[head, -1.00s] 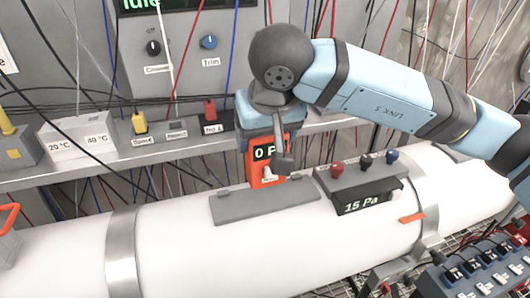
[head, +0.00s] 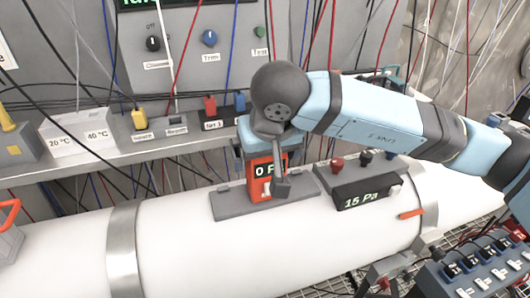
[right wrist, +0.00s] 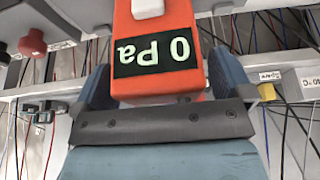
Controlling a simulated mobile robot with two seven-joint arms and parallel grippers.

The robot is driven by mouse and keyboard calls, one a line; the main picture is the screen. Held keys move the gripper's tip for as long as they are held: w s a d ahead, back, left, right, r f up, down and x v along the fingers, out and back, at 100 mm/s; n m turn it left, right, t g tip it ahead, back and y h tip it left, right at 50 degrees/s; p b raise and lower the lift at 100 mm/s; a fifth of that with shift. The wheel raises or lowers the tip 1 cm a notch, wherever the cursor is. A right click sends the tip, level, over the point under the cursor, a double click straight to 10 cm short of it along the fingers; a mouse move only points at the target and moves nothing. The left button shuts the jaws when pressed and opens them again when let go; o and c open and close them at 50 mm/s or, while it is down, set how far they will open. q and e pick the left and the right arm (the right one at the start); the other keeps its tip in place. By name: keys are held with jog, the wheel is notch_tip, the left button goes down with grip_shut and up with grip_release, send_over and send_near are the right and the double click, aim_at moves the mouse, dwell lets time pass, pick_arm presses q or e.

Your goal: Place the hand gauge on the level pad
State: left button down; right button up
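The hand gauge (head: 257,189) is an orange block with a dark display reading 0 Pa, partly covered in the head view by my right gripper (head: 264,158). That gripper points down and is shut on the gauge. In the right wrist view the gauge (right wrist: 158,22) sits between the two blue fingers (right wrist: 160,88). The level pad (head: 230,207) is a flat grey plate on top of the white pipe. The gauge is upright over the middle of the pad, its lower end at the pad's surface; I cannot tell whether they touch. My left gripper is out of view.
A dark box reading 15 Pa (head: 362,200), with several knobs, stands on the pipe (head: 180,250) just right of the pad. A shelf (head: 110,157) with labelled blocks and plugs runs behind. Loose cables hang all around.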

jog(key=shift+r, duration=0.1)
jog(key=shift+s+r, duration=0.15)
jog(key=shift+r, duration=0.35)
jog(key=b+v, duration=0.1)
jog(key=v, duration=1)
jog(key=shift+s, duration=0.15)
